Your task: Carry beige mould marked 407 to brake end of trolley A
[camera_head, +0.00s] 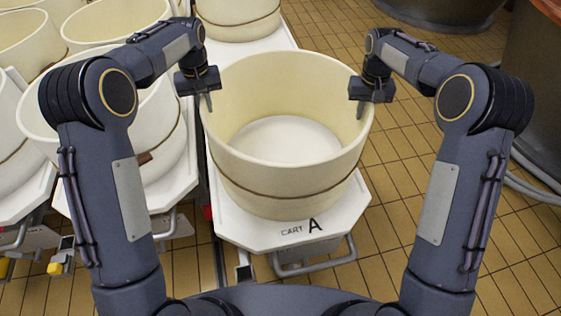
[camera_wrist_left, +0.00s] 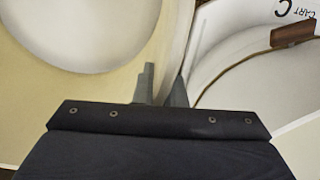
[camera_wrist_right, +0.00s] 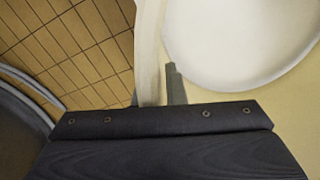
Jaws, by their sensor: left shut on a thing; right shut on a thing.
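A large round beige mould (camera_head: 285,170), open at the top with a brown band round it, is upright at the near end of trolley A (camera_head: 240,228). I cannot tell whether its base touches the deck. No number 407 shows on the side I see. My left gripper (camera_head: 208,98) is shut on its left rim, and my right gripper (camera_head: 361,106) is shut on its right rim. The left wrist view shows the rim between the left fingers (camera_wrist_left: 161,88). The right wrist view shows it between the right fingers (camera_wrist_right: 155,88).
A second mould (camera_head: 238,22) stands at the far end of trolley A. Several moulds on white trolleys crowd the left; one trolley's CART C label (camera_wrist_left: 297,10) shows in the left wrist view. A handle (camera_head: 315,265) sticks out below trolley A's near edge. Tiled floor (camera_head: 420,150) is clear on the right.

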